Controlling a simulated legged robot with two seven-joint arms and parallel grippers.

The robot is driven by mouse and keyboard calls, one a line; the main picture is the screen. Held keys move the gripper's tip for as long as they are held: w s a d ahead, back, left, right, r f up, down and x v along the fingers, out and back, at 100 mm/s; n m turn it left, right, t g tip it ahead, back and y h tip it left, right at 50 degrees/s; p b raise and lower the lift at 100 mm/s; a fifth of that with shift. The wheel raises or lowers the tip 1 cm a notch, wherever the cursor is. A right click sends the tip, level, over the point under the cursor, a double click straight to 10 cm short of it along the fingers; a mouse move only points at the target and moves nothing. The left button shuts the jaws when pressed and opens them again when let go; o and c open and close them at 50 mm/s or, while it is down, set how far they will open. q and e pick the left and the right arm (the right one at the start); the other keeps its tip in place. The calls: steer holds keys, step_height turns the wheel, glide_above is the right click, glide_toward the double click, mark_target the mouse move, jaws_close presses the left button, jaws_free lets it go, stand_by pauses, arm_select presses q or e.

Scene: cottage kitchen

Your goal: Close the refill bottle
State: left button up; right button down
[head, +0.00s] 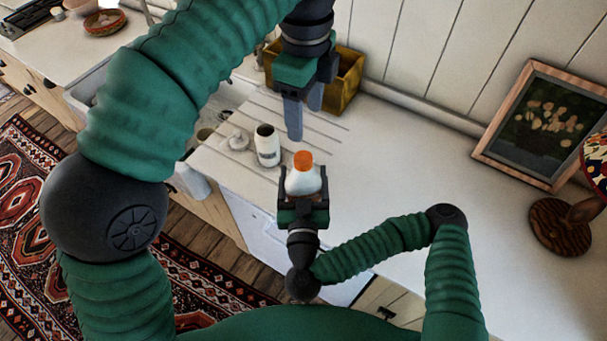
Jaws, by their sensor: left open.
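A white bottle with an orange top (303,178) stands upright between the fingers of my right gripper (304,188), which is shut on it. My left gripper (303,115) is open and empty, pointing down above and behind that bottle, apart from it. A second white container (267,147) with a dark open mouth stands on the counter just left of the held bottle. A small pale object (236,141), perhaps a lid, lies left of that container. I cannot tell which of the two the task calls the refill bottle.
A yellow wooden box (345,82) stands at the back wall behind my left gripper. A framed picture (540,125) leans on the wall at the right, near a lamp with a wooden base (560,226). The white counter (420,165) between is clear.

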arm_select(q)
steer(key=w+f+n+t+h, duration=0.2)
steer(key=w+f+n+t, duration=0.1)
steer(key=w+f+n, duration=0.5)
steer(key=w+a+f+n+t, duration=0.1)
steer(key=w+a+f+n, duration=0.1)
steer(key=a+f+n, duration=0.45)
arm_select(e)
steer(key=shift+s+a+r, duration=0.1)
steer(key=shift+a, duration=0.05)
arm_select(q)
steer(key=s+a+f+n+y, duration=0.1)
steer(key=s+a+f+n, duration=0.3)
steer(key=s, duration=0.6)
steer(key=s+a+f+n+g+y, duration=0.1)
steer(key=s+a+f+n, duration=0.3)
steer(key=s+a+f, duration=0.5)
steer(key=shift+s+a+f+n, duration=0.35)
steer(key=shift+s+f, duration=0.25)
steer(key=shift+s, duration=0.4)
steer(key=shift+d, duration=0.1)
